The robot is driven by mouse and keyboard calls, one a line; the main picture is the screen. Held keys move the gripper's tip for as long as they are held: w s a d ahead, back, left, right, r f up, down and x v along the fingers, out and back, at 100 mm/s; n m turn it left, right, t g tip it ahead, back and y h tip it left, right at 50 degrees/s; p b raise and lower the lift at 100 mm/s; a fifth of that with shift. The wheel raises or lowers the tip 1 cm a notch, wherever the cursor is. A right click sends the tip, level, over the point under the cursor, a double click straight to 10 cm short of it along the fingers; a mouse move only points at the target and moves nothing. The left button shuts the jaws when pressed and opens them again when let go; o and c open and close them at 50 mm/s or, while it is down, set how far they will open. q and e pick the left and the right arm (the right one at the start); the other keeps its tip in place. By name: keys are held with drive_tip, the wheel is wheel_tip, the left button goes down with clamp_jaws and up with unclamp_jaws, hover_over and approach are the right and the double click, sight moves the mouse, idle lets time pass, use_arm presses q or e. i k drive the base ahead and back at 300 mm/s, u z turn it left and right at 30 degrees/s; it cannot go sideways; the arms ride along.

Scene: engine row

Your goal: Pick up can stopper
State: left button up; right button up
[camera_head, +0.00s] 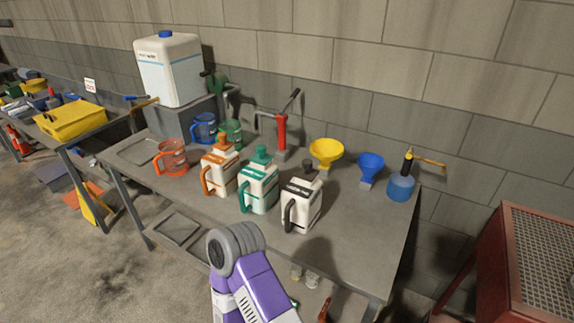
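Three white cans with handles stand upright in a row on the grey workbench. The left one (222,172) has an orange stopper (222,144) and handle. The middle one (261,187) has a green stopper (261,155) and handle. The right one (303,207) has a black stopper (308,171) and handle. Each stopper sits on top of its can. I cannot tell which stopper the task means. A purple arm link of mine with a grey ribbed joint rises in front of the bench. Neither gripper shows in the view.
Behind the cans stand a red hand pump (281,133), yellow funnel (326,152), blue funnel (371,165) and blue oiler (401,186). Orange (173,158), blue (204,130) and green (231,131) jugs are left. A red-framed mesh unit (545,258) stands right. The bench's front right is clear.

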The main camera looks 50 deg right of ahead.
sight(306, 172)
drive_tip(key=i, duration=2.45)
drive_tip(key=z, duration=2.8)
